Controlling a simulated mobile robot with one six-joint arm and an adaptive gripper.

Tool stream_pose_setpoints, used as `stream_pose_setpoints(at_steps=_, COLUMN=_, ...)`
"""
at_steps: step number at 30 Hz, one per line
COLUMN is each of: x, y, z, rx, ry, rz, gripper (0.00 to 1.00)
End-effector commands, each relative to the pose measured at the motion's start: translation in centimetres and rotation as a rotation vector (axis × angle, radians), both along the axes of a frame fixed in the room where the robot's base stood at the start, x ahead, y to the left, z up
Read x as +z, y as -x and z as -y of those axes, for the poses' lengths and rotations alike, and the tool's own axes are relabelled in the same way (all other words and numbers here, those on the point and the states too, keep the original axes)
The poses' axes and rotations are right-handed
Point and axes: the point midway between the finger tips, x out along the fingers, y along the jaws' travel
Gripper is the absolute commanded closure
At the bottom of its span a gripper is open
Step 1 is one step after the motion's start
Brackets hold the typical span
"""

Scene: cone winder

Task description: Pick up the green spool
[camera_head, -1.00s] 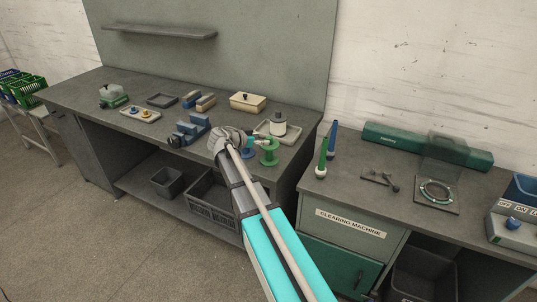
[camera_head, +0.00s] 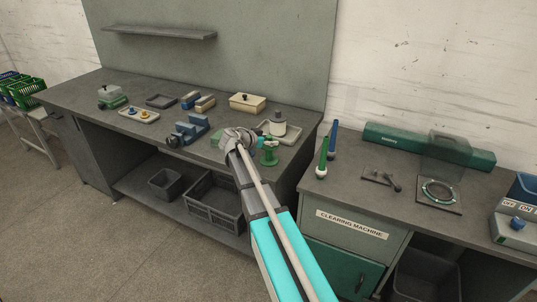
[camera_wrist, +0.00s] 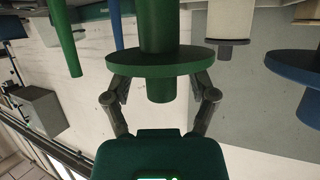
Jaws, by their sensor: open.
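The green spool (camera_head: 269,157) stands upright near the right front of the long grey bench. In the wrist view, which looks upside down, its wide flange and core (camera_wrist: 160,62) fill the upper middle. My gripper (camera_wrist: 161,88) is open, with one finger on each side of the spool's short end stub, close to the flange. A gap shows between the fingers and the stub; whether a fingertip touches the flange I cannot tell. In the head view my gripper (camera_head: 262,142) is at the spool's upper left, partly hidden by my wrist.
A blue spool (camera_wrist: 297,72) is close by in the wrist view. A pale canister (camera_head: 278,128) stands behind the green spool. A blue clamp-like fixture (camera_head: 190,130) is to the left. Green and blue cones (camera_head: 323,158) stand on the right-hand cabinet.

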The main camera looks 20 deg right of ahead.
Motion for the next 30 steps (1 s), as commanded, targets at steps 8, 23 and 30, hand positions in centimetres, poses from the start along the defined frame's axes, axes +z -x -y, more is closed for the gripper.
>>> stream_pose_setpoints(at_steps=8, x=0.03, y=-0.01, z=-0.06, rx=0.001, ry=0.0, rz=0.0, gripper=0.26)
stream_pose_setpoints(at_steps=23, x=0.03, y=0.0, z=-0.08, rx=0.001, ry=0.0, rz=0.0, gripper=0.93)
stream_pose_setpoints(at_steps=30, x=0.03, y=0.0, z=-0.08, rx=0.001, ry=0.001, rz=0.0, gripper=1.0)
